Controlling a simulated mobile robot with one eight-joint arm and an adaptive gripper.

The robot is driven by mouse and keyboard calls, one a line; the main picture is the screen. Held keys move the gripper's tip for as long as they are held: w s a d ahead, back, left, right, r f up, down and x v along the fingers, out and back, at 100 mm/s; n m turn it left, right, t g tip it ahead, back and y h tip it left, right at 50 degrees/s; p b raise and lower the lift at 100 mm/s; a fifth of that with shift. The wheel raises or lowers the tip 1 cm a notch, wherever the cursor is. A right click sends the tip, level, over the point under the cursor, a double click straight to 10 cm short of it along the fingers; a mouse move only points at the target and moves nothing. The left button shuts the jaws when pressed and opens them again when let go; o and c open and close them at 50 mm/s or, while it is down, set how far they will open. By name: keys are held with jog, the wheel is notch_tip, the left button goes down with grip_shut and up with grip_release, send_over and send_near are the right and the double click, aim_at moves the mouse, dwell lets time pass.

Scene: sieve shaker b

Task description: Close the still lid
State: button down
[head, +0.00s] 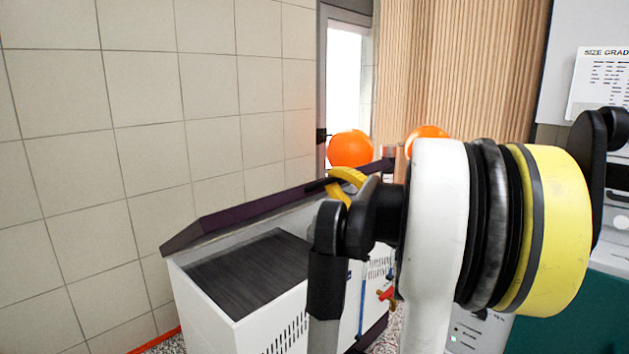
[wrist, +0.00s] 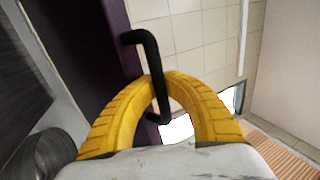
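The still is a white cabinet (head: 205,305) with a dark ribbed top (head: 250,270). Its lid looks like the dark purple panel (head: 250,213) along the far edge; it seems raised, but its exact angle is hard to tell. The purple panel also shows in the wrist view (wrist: 100,50), with a black bent handle (wrist: 146,50) on it. My gripper (head: 346,183) is at the panel's right end.
Two orange round objects (head: 350,149) (head: 427,137) are behind the still, near a bright doorway (head: 345,90). A tiled wall (head: 145,130) stands behind and left. A wood-slat panel (head: 460,60) is at the back. A red-handled part (head: 386,294) is on the still's right side.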

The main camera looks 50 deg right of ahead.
jog(key=s+f+t+b, duration=0.1)
jog(key=s+f+b, duration=0.2)
jog(key=f+b, duration=0.5)
jog(key=s+a+f+t+b, duration=0.1)
jog(key=s+f+b, duration=0.3)
jog(key=f+b, duration=0.4)
notch_tip(320, 180, down, 5)
jog(key=shift+s+r+b, duration=0.1)
jog(key=shift+s+b, duration=0.15)
jog(key=shift+b, duration=0.1)
jog(key=c, duration=1.7)
grip_release()
jog(key=shift+w+d, duration=0.1)
